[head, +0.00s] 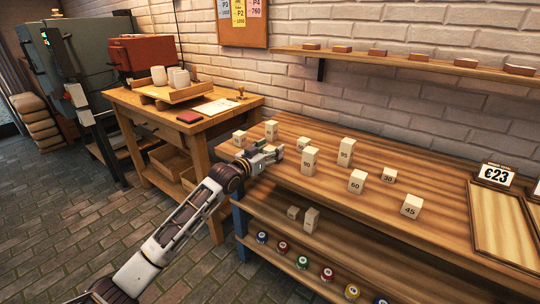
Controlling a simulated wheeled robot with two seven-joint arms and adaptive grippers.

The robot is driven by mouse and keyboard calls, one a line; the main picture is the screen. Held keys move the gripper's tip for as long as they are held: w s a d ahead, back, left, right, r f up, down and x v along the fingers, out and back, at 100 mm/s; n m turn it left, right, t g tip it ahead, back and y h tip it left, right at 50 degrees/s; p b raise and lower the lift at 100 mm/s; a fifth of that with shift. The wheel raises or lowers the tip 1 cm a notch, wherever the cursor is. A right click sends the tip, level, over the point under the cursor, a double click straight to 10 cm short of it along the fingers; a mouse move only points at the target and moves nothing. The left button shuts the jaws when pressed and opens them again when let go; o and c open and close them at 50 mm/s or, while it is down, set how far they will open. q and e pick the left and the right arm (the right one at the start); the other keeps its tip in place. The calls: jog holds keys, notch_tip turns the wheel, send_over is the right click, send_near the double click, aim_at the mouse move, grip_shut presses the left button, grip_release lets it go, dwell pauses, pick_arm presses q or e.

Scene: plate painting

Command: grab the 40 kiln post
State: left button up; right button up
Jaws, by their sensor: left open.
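Several pale kiln posts of different heights stand on the wooden table (440,180). I read 60 on one post (356,182), 30 on a short one (388,176) and 45 on another (411,206). Taller posts stand at the middle (309,161) and behind it (345,152); their numbers are small. Three smaller posts at the far left, a near one (239,139), a back one (271,131) and a right one (303,144), show no number I can read. I cannot tell which post is the 40. My left gripper (276,153) is open and empty over the table's left end, among these posts.
A lower shelf holds two pale blocks (311,220) and several coloured jars (327,273). A workbench (150,110) stands at the left, and a wall shelf (420,65) runs above.

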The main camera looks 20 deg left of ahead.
aim_at(270, 148)
jog(key=shift+d, duration=0.1)
dwell(0.3)
pick_arm(q)
jog(key=shift+c, duration=0.6)
jog(key=c, duration=1.1)
pick_arm(e)
jog(key=shift+w+r, duration=0.1)
jog(key=shift+r, duration=0.05)
pick_arm(q)
jog(key=shift+o, duration=0.2)
jog(key=shift+r, duration=0.1)
jog(key=shift+r+p, duration=0.35)
jog(key=shift+r, duration=0.5)
notch_tip(270, 148, up, 3)
jog(key=shift+r+p, duration=0.15)
jog(key=shift+p, duration=0.4)
notch_tip(270, 148, up, 3)
jog(key=shift+r+p, duration=0.2)
jog(key=shift+p, duration=0.35)
jog(key=shift+r, duration=0.8)
pick_arm(e)
jog(key=shift+s+d+r+g+h, duration=0.2)
jog(key=shift+s+d+g+h, duration=0.2)
jog(key=shift+d+g, duration=0.25)
